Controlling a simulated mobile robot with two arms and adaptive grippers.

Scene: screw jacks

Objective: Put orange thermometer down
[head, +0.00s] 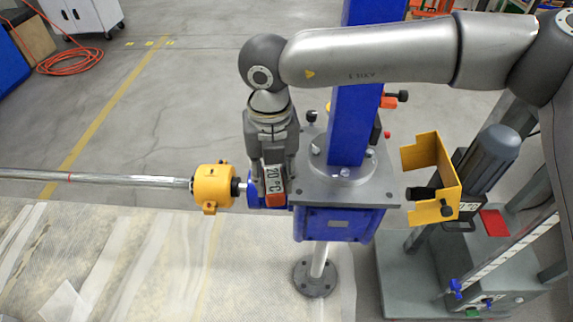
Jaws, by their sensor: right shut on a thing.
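My right gripper (262,183) points down at the left edge of the blue screw jack (333,222), beside its grey top plate. It is shut on the orange thermometer (275,199), a small block with an orange lower end and a face reading 20 °C. The thermometer is upright against the jack's side, close to the blue shaft end; I cannot tell whether it touches the jack. The fingers partly hide it. My left gripper is not in view.
A yellow coupling (212,186) on a long metal shaft (95,178) lies just left of the gripper. A blue column (354,115) rises behind. A yellow bracket (433,180) and a grey motor (488,160) stand at right. A translucent sheet covers the lower left.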

